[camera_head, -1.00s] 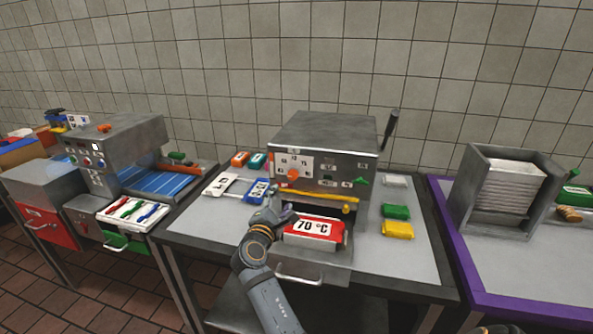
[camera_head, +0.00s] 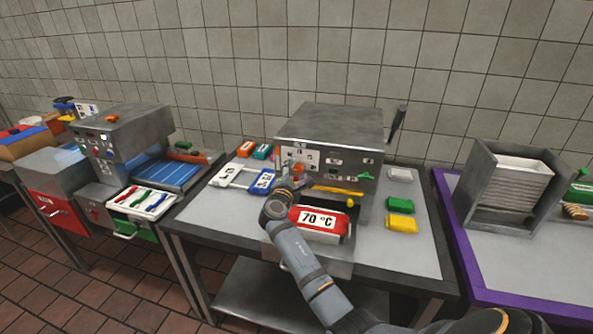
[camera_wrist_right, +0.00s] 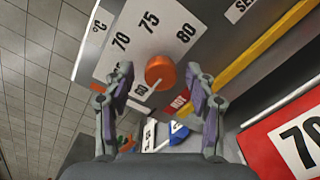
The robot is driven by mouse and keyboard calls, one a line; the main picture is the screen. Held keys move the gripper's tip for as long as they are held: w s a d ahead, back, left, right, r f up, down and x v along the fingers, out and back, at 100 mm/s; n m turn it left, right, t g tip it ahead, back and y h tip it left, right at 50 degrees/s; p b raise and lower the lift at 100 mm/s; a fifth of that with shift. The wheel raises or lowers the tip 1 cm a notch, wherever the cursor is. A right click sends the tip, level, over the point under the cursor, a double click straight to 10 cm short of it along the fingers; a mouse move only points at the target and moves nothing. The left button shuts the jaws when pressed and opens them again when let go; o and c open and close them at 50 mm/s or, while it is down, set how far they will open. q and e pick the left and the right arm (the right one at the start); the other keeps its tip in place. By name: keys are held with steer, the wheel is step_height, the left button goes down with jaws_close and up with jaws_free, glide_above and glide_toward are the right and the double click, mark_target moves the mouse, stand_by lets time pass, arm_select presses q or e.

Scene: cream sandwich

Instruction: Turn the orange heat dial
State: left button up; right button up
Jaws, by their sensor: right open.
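The orange heat dial (camera_wrist_right: 160,72) sits on a white scale plate (camera_wrist_right: 135,40) marked 70, 75 and 80 on the front of the grey machine (camera_head: 330,130). My right gripper (camera_wrist_right: 160,80) is open, its two fingers apart on either side of the dial in the wrist view, with visible gaps to it. In the head view the right gripper (camera_head: 290,182) is just in front of the plate and partly covers the dial (camera_head: 299,167). The dial's exact pointer direction is hard to tell. My left gripper is not in view.
A red 70 °C sign (camera_head: 318,222) lies below the gripper. A yellow bar (camera_head: 338,190) runs across the machine front. Green (camera_head: 397,204) and yellow (camera_head: 402,223) blocks lie at right, and a blue-white tray (camera_head: 262,181) at left. A purple-edged table (camera_head: 455,230) stands farther right.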

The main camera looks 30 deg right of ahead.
steer(key=shift+d+f, duration=0.1)
steer(key=shift+c, duration=0.8)
steer(key=c, duration=1)
steer(key=shift+f+m+b, duration=0.15)
steer(key=shift+m+b, duration=0.35)
steer(key=shift+b, duration=0.35)
steer(key=m+b, duration=1.3)
steer(key=b, duration=0.1)
steer(key=shift+f+b, duration=0.2)
steer(key=shift+b, duration=0.2)
steer(key=shift+r+m+b, duration=0.2)
steer(key=shift+m+b, duration=1.5)
steer(key=shift+m, duration=0.2)
steer(key=o, duration=1.2)
steer(key=shift+r, duration=0.1)
steer(key=shift+c, duration=0.2)
